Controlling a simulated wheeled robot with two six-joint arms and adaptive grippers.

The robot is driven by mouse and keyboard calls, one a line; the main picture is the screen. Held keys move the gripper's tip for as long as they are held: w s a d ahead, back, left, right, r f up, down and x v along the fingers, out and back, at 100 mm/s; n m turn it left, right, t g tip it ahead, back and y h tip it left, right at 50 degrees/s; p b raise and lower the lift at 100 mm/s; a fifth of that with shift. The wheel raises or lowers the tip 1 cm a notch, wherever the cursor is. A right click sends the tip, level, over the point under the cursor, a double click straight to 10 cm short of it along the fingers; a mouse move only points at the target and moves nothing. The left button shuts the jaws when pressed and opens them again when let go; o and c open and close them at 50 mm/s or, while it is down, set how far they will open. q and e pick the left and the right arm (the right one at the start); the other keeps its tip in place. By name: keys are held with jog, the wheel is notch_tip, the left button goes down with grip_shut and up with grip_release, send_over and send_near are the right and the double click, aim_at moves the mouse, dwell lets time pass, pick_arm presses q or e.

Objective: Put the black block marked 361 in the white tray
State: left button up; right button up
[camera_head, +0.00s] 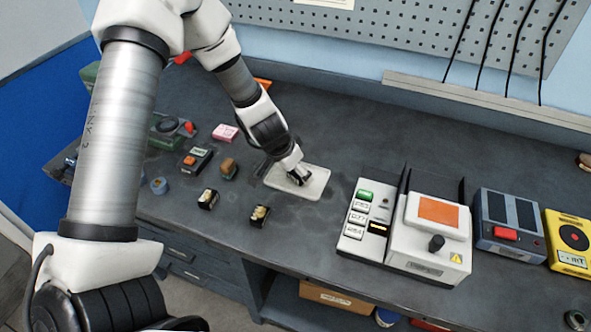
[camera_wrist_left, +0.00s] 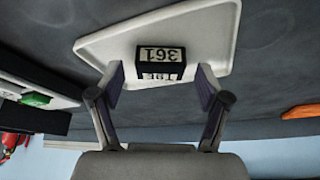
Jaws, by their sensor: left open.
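The black block marked 361 (camera_wrist_left: 160,68) sits on the white tray (camera_wrist_left: 212,28) in the left wrist view, with white labels on two faces. My left gripper (camera_wrist_left: 161,78) is open, one finger on each side of the block with a gap at both sides. In the head view the gripper (camera_head: 298,177) is low over the tray (camera_head: 314,191), and it mostly hides the block there. My right gripper is not in view.
A white device with labelled buttons (camera_head: 357,219) and an orange-topped box (camera_head: 437,212) stand right of the tray. Left are a brown-topped block (camera_head: 228,169), a pink block (camera_head: 225,132) and a blue roll (camera_head: 159,186). A pegboard (camera_head: 410,35) rises behind. Bench behind the tray is clear.

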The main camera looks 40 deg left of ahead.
pick_arm(q)
jog(key=p+v, duration=0.9)
jog(key=v, duration=0.3)
jog(key=shift+w, duration=0.1)
